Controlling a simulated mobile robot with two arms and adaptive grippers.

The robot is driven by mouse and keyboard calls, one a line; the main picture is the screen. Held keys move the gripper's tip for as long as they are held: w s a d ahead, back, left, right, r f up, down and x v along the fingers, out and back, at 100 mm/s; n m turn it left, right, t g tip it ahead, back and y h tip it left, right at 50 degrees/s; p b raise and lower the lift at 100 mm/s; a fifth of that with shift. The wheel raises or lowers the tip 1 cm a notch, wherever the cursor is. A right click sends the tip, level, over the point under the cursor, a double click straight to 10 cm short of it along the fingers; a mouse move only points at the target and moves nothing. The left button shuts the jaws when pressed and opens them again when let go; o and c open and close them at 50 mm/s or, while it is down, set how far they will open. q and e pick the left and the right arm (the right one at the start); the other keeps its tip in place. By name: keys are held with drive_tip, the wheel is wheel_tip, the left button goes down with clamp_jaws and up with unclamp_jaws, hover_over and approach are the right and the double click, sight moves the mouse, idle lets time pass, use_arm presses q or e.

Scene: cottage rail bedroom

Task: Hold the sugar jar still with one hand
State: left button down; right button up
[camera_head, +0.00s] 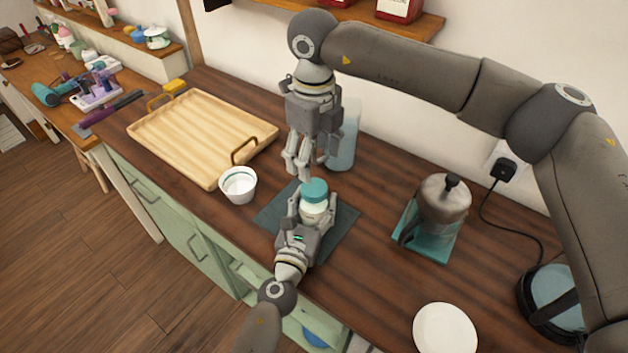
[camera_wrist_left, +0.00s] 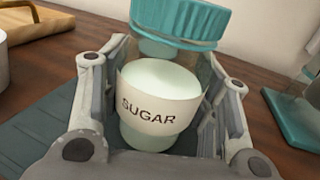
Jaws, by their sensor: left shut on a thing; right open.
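The sugar jar (camera_head: 314,208) stands on a dark mat (camera_head: 345,219) on the counter, with a teal lid (camera_head: 314,190) on top. In the left wrist view the jar (camera_wrist_left: 158,105) is clear with a white SUGAR label, and its teal lid (camera_wrist_left: 180,22) sits at the top. My left gripper (camera_head: 306,214) is shut on the jar's body, with fingers on both sides; it also shows in the left wrist view (camera_wrist_left: 160,110). My right gripper (camera_head: 299,168) points down, open and empty, just above and left of the lid. Whether it touches the lid cannot be told.
A white bowl (camera_head: 238,186) stands left of the mat, near a wooden tray (camera_head: 190,130). A clear container (camera_head: 345,140) stands behind my right gripper. A grinder-like appliance (camera_head: 440,205) and a white plate (camera_head: 445,328) are to the right. Bare counter lies between mat and appliance.

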sight(314, 187)
drive_tip(key=m, duration=1.3)
drive_tip(key=shift+m, duration=0.4)
drive_tip(key=m, duration=1.2)
drive_tip(key=shift+f, duration=4.05)
